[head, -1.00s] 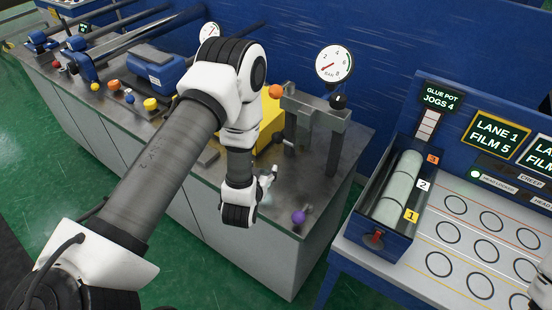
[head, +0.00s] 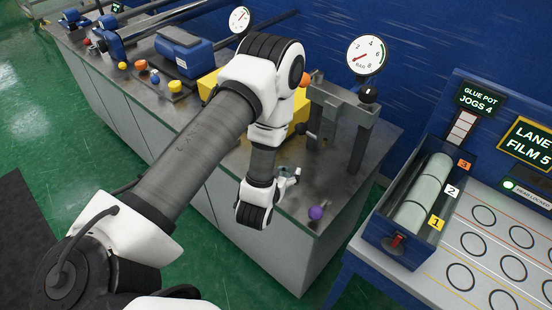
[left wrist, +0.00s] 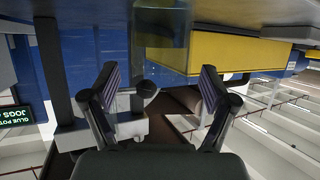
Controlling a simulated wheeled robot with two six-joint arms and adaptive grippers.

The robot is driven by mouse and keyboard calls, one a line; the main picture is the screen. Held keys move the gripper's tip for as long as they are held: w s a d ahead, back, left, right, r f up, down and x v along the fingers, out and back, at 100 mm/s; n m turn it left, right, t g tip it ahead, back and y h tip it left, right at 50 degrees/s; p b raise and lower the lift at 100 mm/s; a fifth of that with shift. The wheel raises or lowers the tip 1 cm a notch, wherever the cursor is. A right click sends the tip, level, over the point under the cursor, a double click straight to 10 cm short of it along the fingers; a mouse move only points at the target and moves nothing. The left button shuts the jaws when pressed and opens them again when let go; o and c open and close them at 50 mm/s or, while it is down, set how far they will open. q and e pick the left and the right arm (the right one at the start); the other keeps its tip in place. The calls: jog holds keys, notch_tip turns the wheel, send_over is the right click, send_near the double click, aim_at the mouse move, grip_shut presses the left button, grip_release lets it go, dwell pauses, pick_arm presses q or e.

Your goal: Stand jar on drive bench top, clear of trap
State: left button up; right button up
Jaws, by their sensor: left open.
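The drive bench top (head: 345,188) is a grey metal surface along the blue wall. My left gripper (head: 290,174) is low over its near right end, partly hidden by my wrist. In the left wrist view, which looks upside down, my left gripper (left wrist: 160,78) has its fingers spread wide with nothing clasped. A clear, glassy jar (left wrist: 162,38) shows beyond the fingertips, against the bench surface at the picture's top. It looks upright and apart from the fingers. In the head view the jar is mostly hidden. I cannot tell which part is the trap.
A metal frame (head: 341,102) with a black knob stands behind the gripper, beside a yellow block (head: 208,86). A gauge (head: 367,56) stands behind. A blue tray of rolls (head: 398,244) is across a gap to the right.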

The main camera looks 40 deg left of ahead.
pick_arm(q)
jog(key=p+v, duration=0.3)
jog(key=v, duration=0.8)
jog(key=s+d+f+m+g+h, duration=0.1)
jog(key=s+d+f+g+h, duration=0.1)
jog(key=s+f+g, duration=0.4)
jog(key=s+d+f+m+g+h, duration=0.2)
jog(key=s+d+f+g, duration=0.1)
jog(key=s+f+g, duration=0.4)
jog(key=s, duration=0.3)
jog(key=shift+s+f, duration=0.15)
